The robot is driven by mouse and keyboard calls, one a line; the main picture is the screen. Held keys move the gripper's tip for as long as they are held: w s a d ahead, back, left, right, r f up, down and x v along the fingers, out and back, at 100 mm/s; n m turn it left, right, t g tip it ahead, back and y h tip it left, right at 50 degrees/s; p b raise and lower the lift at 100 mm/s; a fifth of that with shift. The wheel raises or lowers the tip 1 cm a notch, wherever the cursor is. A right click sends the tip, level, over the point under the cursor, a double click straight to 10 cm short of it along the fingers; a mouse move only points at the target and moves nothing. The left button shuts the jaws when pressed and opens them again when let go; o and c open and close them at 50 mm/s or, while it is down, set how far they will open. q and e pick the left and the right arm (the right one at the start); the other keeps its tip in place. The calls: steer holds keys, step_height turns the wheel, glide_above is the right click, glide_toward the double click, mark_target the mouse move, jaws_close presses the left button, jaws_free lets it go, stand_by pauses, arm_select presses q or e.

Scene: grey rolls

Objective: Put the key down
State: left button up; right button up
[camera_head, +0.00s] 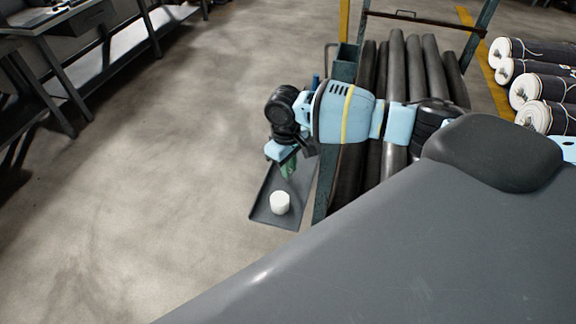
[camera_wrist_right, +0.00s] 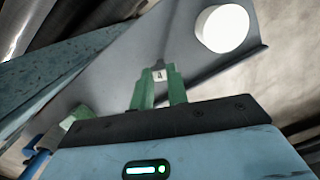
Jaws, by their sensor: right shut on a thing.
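My right gripper (camera_head: 288,168) hangs over the narrow dark tray (camera_head: 263,207) beside the roll rack. In the right wrist view its green fingers (camera_wrist_right: 159,90) are shut on a small dark piece with a white label, which I take to be the key (camera_wrist_right: 158,74). Most of the key is hidden between the fingers. The tray also fills the middle of the wrist view (camera_wrist_right: 205,75). I cannot tell whether the key touches it. A white round cylinder (camera_head: 280,203) stands on the tray's near end, apart from the gripper; it also shows in the wrist view (camera_wrist_right: 222,28). My left gripper is out of view.
A metal rack (camera_head: 321,202) holding long grey rolls (camera_head: 397,62) stands right of the tray. White-ended rolls (camera_head: 533,92) lie farther right. A workbench (camera_head: 60,20) is at upper left. The floor left of the tray is clear.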

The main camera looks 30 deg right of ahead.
steer(key=shift+f, duration=0.1)
steer(key=o, duration=0.8)
steer(key=r, duration=0.8)
steer(key=w+r+p, duration=0.1)
steer(key=r, duration=0.3)
steer(key=shift+a, duration=0.15)
